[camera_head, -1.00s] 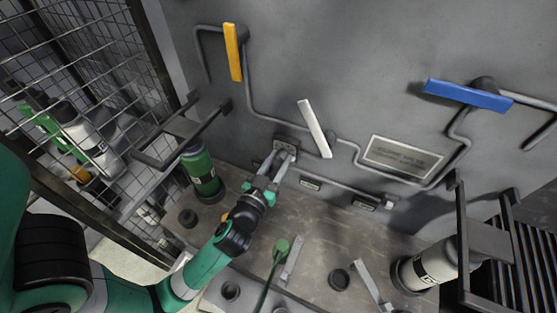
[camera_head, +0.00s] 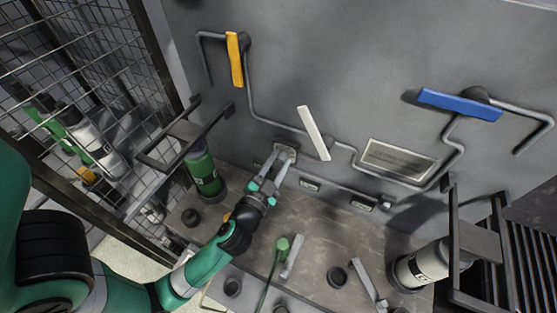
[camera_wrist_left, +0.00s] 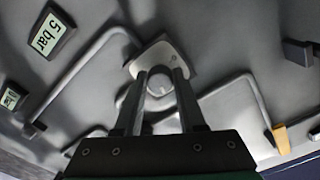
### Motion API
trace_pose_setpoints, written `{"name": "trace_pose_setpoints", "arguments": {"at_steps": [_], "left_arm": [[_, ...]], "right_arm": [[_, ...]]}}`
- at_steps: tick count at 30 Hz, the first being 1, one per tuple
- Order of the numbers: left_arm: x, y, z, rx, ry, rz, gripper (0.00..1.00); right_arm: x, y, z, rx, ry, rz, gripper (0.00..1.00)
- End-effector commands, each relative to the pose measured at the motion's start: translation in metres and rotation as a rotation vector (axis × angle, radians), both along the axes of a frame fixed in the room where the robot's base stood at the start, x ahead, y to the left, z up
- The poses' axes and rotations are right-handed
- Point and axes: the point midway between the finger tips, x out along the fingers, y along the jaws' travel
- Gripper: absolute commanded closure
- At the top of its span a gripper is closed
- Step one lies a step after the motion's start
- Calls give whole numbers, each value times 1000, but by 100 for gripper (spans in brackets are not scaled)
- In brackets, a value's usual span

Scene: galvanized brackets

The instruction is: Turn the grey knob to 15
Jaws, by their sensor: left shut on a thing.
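The grey knob (camera_wrist_left: 160,84) sits on a light plate fixed to the grey wall panel. In the head view the plate (camera_head: 286,150) shows at the panel's lower middle. My left gripper (camera_wrist_left: 160,76) is shut on the knob, one finger on each side. In the head view my left gripper (camera_head: 278,165) reaches up to the plate, and its fingers mostly hide the knob. One display (camera_wrist_left: 47,36) in the wrist view reads "5 bar". A smaller display (camera_wrist_left: 11,97) beyond it is hard to read. I see no mark showing the knob's setting. My right gripper is not in view.
A yellow handle (camera_head: 236,62), a white handle (camera_head: 314,132) and a blue handle (camera_head: 460,104) stick out from the panel among grey pipes. A green bottle (camera_head: 204,172) and a white bottle (camera_head: 420,268) stand in brackets on either side. Wire mesh is at left.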

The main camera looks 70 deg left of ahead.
Motion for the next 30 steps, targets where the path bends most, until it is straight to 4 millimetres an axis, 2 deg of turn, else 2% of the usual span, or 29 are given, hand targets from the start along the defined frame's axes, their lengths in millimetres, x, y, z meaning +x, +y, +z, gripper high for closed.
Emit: {"name": "trace_pose_setpoints", "arguments": {"at_steps": [9, 23, 24, 28, 30], "left_arm": [[0, 0, 0, 79, 75, 0, 100], [0, 0, 0, 89, 84, 0, 100], [0, 0, 0, 89, 84, 0, 54], [0, 0, 0, 89, 84, 0, 31], [0, 0, 0, 89, 84, 0, 31]], "right_arm": [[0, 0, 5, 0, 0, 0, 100], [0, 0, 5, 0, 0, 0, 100], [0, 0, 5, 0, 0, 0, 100], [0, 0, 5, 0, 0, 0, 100], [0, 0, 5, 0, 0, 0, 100]]}}
